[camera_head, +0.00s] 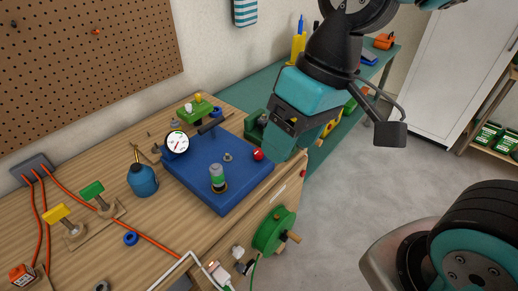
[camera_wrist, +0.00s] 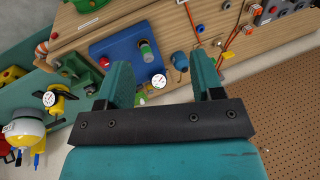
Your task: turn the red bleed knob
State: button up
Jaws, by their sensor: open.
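The red bleed knob (camera_head: 258,154) is a small round red knob near the right corner of the blue panel (camera_head: 205,192) on the wooden bench. The panel also bears a white-faced gauge (camera_head: 177,144), a small grey knob (camera_head: 227,157) and a post with a green band (camera_head: 218,178). My gripper (camera_head: 290,145) is just right of the red knob in the head view, apparently above the bench edge. In the wrist view my gripper (camera_wrist: 162,64) has its two teal fingers wide apart with nothing held. The panel (camera_wrist: 112,42) shows beyond them, its near corner partly hidden by the left finger.
A blue torch-like bottle (camera_head: 143,180) and yellow and green valve handles (camera_head: 92,190) stand left on the bench, with orange cables. A green wheel (camera_head: 273,232) sticks out from the bench front. A teal bench (camera_head: 240,88) stands behind.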

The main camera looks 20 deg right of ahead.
jog(key=w+d+f+m+h+p, duration=0.1)
jog(key=w+m, duration=0.3)
jog(key=w, duration=0.4)
jog(key=w+d+f+m+h+p, duration=0.15)
jog(key=w+m, duration=0.25)
jog(key=w, duration=0.4)
jog(key=m+h, duration=0.1)
jog(key=m, duration=0.5)
send_over(258, 150)
notch_tip(258, 150, down, 7)
jog(key=f+p, duration=0.2)
jog(key=f, duration=0.7)
jog(key=f+p, duration=0.3)
jog(key=f, duration=0.5)
jog(key=shift+s+f, duration=0.2)
jog(key=shift+f, duration=0.2)
jog(key=c, duration=0.9)
